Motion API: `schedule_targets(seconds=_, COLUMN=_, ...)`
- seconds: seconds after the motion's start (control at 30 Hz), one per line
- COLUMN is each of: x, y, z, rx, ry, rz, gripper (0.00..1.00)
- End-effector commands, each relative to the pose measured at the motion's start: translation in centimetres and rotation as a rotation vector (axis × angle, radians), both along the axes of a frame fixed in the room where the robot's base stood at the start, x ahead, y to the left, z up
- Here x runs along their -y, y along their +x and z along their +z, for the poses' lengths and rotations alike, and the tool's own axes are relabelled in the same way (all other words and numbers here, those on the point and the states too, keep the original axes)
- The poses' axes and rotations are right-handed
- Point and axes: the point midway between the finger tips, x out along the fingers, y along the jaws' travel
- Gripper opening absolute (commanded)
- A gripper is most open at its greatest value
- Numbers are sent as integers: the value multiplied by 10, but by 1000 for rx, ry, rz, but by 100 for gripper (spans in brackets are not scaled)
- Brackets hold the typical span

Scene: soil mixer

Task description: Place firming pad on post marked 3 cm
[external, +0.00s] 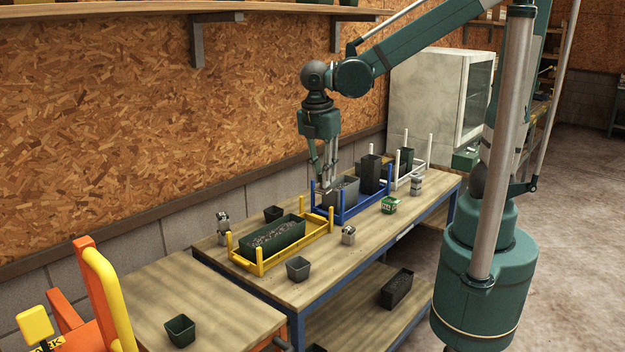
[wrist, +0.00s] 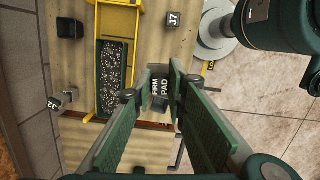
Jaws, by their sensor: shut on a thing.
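My gripper (external: 326,186) is over the table's back side, close to the left end of the blue frame. In the wrist view my gripper (wrist: 162,84) is shut on the firming pad (wrist: 160,88), a dark piece with white lettering "FIRM PAD". In the external view the pad is too small to make out clearly between the fingers. No post with a readable "3 cm" mark shows; posts stand at the corners of the yellow frame (external: 262,262), the blue frame (external: 360,207) and the white frame (external: 412,175). I cannot tell whether the pad touches anything.
The yellow frame holds a green trough (external: 272,240) of speckled soil. A grey trough (external: 341,190) is in the blue frame. Small labelled blocks (external: 348,235), dark pots (external: 298,268) and a green box (external: 389,204) stand around. The table's front right is mostly clear.

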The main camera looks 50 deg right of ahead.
Motion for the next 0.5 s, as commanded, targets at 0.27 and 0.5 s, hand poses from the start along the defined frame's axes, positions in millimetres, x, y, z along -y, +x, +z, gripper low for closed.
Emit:
schedule_targets(seconds=0.27, x=10, y=7, z=19, rx=0, ry=0, rz=-23, gripper=3)
schedule_targets(seconds=0.5, x=33, y=22, z=19, rx=0, ry=0, rz=-79, gripper=3)
